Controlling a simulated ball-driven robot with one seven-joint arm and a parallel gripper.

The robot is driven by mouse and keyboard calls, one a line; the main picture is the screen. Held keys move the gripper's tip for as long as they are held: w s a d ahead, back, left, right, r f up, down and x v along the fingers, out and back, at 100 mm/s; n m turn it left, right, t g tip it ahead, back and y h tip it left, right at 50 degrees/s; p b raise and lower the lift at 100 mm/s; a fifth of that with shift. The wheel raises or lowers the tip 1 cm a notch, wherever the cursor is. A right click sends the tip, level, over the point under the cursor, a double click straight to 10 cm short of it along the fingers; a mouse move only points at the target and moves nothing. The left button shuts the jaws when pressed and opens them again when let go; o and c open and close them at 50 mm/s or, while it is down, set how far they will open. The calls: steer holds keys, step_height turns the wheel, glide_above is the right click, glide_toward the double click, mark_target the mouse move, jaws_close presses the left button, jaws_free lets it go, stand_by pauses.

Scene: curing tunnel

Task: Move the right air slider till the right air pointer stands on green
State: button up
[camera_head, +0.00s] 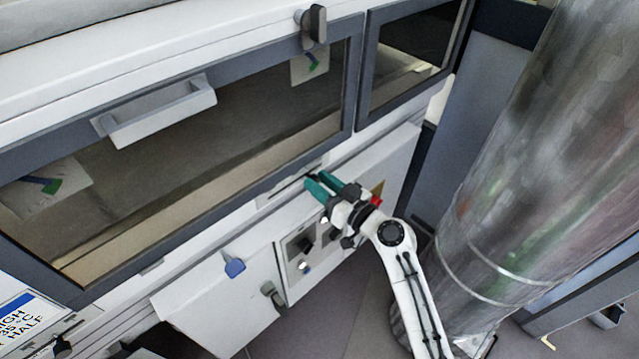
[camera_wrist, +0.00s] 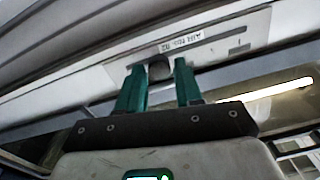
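The right air slider's dark knob (camera_wrist: 160,71) shows in the wrist view on a pale plate (camera_wrist: 215,48) with a slot and a printed label. My gripper's teal fingers (camera_wrist: 160,80) stand apart, one on each side of the knob, with what look like narrow gaps. In the head view my gripper (camera_head: 318,184) is at this plate (camera_head: 285,186) below the window and hides the knob. The right air pointer (camera_head: 311,57) is a small blue strip on a pale card behind the glass, close to a green patch (camera_head: 315,67). Whether it stands on green is too small to tell.
A second card with a blue pointer (camera_head: 38,180) and a green patch shows at the left behind the glass. A large metal duct (camera_head: 540,150) stands at right.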

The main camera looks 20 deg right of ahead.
steer(key=shift+o, duration=1.4)
steer(key=shift+d, duration=0.1)
steer(key=b+v, duration=0.2)
steer(key=v, duration=0.8)
steer(key=shift+s+b, duration=0.4)
steer(key=shift+s, duration=0.05)
steer(key=shift+r, duration=0.15)
steer(key=s+a+f+g+h, duration=0.2)
steer(key=s+f+g, duration=0.6)
steer(key=s+f, duration=0.25)
steer(key=s+d+f+m+g+h, duration=0.1)
steer(key=s+d+f+g+h, duration=0.1)
steer(key=s, duration=0.6)
steer(key=s+d+f+m+g+h, duration=0.1)
steer(key=s+d+m+g+h, duration=0.1)
steer(key=s+d+g, duration=0.3)
steer(key=s+d+h, duration=0.1)
steer(key=s, duration=0.3)
steer(key=shift+f+h, duration=0.3)
steer(key=shift+f, duration=0.1)
